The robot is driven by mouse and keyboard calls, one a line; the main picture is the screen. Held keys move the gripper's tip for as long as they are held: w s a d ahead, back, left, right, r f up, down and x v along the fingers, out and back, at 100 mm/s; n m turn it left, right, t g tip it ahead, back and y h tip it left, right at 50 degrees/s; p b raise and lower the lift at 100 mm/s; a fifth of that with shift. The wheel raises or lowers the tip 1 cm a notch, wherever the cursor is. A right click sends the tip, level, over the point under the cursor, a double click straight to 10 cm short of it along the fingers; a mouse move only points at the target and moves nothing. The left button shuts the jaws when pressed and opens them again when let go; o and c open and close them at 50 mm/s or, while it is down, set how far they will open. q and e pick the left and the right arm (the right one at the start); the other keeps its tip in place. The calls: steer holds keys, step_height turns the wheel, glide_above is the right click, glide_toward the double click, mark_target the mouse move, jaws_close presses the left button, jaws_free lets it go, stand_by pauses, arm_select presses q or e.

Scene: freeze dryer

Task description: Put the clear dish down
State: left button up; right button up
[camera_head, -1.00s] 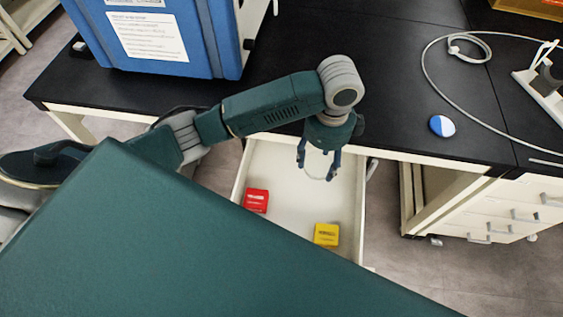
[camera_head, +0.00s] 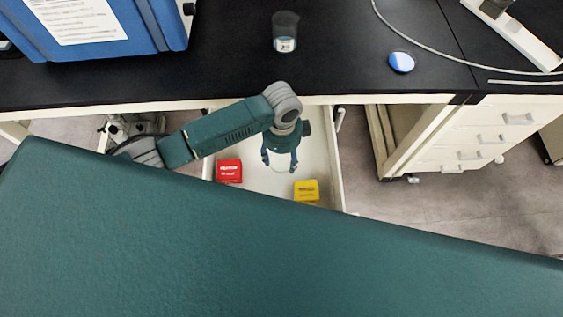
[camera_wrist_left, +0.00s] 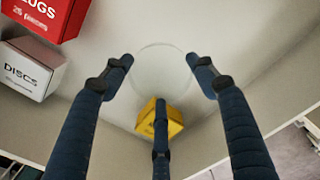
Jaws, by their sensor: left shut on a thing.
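The clear dish (camera_head: 281,169) is a thin, see-through round dish, faint against the pale drawer. It shows as a clear circle in the left wrist view (camera_wrist_left: 160,76). My left gripper (camera_head: 280,161) is shut on the dish, with its dark blue fingers (camera_wrist_left: 160,66) around the rim. It holds the dish over the open white drawer (camera_head: 337,165), between a red box (camera_head: 229,171) and a yellow box (camera_head: 306,191). How high the dish is above the drawer floor I cannot tell. My right gripper is not in view.
The wrist view also shows a white box marked DISCS (camera_wrist_left: 28,70). On the black bench (camera_head: 230,70) stand a dark beaker (camera_head: 285,24), a blue-and-white round object (camera_head: 402,61) and a blue machine (camera_head: 110,22). A drawer cabinet (camera_head: 480,135) stands at the right.

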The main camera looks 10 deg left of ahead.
mark_target(281, 162)
arm_select(q)
steer(key=shift+f, duration=2.15)
steer(key=o, duration=1.2)
steer(key=shift+f, duration=0.1)
steer(key=shift+c, duration=0.2)
step_height(281, 162, up, 12)
steer(key=shift+p, duration=0.3)
